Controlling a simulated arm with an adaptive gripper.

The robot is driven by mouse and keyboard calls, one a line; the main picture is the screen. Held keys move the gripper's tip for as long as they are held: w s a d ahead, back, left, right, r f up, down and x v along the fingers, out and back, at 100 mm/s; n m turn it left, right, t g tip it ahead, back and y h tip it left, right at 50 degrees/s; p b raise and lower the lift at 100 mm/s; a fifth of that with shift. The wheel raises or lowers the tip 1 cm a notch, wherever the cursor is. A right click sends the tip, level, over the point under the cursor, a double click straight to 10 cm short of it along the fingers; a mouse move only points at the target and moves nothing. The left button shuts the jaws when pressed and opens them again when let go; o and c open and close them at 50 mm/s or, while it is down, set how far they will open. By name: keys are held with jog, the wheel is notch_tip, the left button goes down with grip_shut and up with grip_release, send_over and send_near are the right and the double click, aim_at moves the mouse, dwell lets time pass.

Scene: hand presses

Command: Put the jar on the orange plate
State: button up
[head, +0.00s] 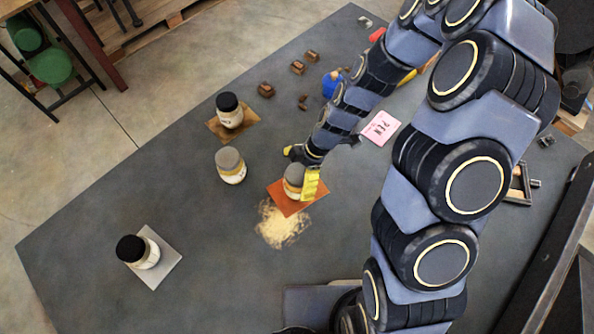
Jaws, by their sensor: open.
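The orange plate (284,205) lies on the dark table near the middle. A jar (293,188) with a grey-brown lid and an orange-yellow band appears to stand upright on it. My gripper (301,168) is open, with one yellow-tipped finger behind the jar and the other in front of its right side. I cannot tell whether either finger touches the jar. Another grey-lidded jar (231,168) stands on the bare table to the left. A black-lidded jar (230,113) stands on a brown board (213,125), and another (144,254) on a pale plate (170,270).
Pale crumbs (280,227) are spread just below the orange plate. Several brown blocks (297,68), a blue object (331,84) and a pink card (381,127) lie farther back. My arm covers much of the right side. The table's left and front middle have free room.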

jog(key=v, duration=1.2)
jog(key=s+d+r+m+h, duration=0.2)
jog(key=s+r+m, duration=0.4)
jog(key=s+m, duration=0.3)
jog(key=s+d+r+m+h, duration=0.2)
jog(key=s+r+m, duration=0.5)
jog(key=m, duration=0.5)
jog(key=s+d, duration=0.1)
jog(key=s, duration=0.1)
jog(key=shift+s+m, duration=0.25)
jog(key=shift+m, duration=0.05)
jog(key=shift+d, duration=0.1)
